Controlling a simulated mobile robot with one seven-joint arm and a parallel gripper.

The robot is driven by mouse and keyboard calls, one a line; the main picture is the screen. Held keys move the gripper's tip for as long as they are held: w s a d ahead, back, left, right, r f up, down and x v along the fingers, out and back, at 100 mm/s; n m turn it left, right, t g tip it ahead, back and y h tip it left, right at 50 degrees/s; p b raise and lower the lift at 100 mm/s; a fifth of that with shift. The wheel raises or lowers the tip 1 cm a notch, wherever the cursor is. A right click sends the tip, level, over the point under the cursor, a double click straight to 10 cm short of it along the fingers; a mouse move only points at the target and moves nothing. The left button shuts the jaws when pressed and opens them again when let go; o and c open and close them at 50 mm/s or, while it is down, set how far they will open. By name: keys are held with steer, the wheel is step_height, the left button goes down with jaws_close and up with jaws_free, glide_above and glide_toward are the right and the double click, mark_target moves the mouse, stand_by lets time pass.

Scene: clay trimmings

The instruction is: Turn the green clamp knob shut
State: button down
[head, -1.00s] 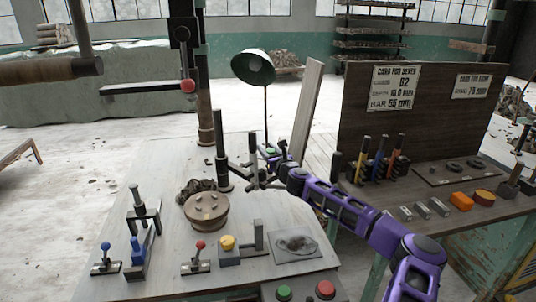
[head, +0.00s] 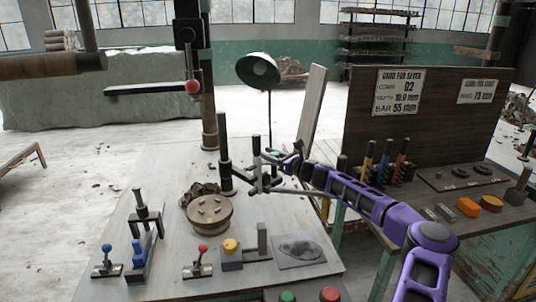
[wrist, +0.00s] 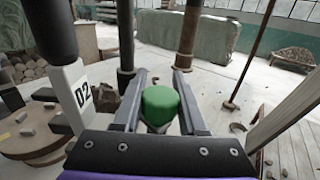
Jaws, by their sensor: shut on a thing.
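The green clamp knob (wrist: 160,104) sits between the two fingers of my gripper (wrist: 159,76) in the wrist view. My gripper is shut on it, with a grey finger along each side. The knob's top shows; the clamp beneath it is mostly hidden. In the head view my gripper (head: 268,172) is beside the dark upright post (head: 224,150) at the far right part of the table. The knob is too small there to make out clearly among the gripper parts.
A round wooden disc (head: 209,214), a green lamp (head: 258,71) and a leaning board (head: 312,110) are near the arm.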

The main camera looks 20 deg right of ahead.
steer(key=shift+c, duration=2.3)
jaws_free()
steer(key=v, duration=1.7)
steer(key=shift+d, duration=0.2)
steer(key=shift+s, duration=0.15)
